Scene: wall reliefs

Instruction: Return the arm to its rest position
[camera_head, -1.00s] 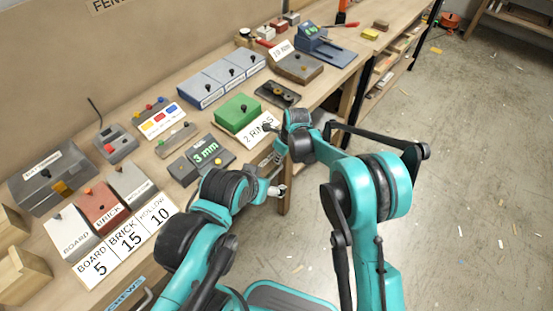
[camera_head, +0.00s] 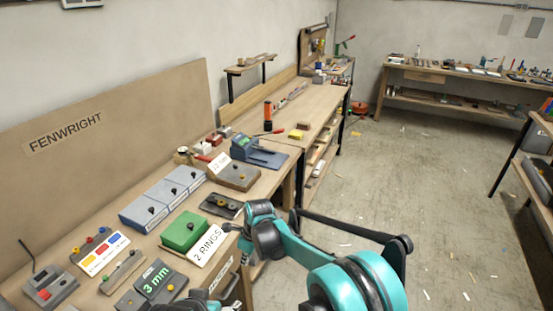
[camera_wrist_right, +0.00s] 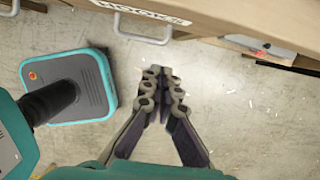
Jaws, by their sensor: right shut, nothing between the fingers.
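My right arm (camera_head: 345,280) is raised in front of the bench (camera_head: 255,185), in the lower middle of the head view. Its wrist is close to the front edge, by the "2 RINGS" card (camera_head: 209,244). In the right wrist view my right gripper (camera_wrist_right: 162,78) is shut and empty. Its fingertips are together over bare floor, apart from the drawer front with a white handle (camera_wrist_right: 143,32). My left gripper (camera_head: 230,303) is mostly cut off at the bottom edge of the head view, so its fingers cannot be judged.
Open floor (camera_head: 400,200) lies to the right. A far bench (camera_head: 450,77) stands at the back.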

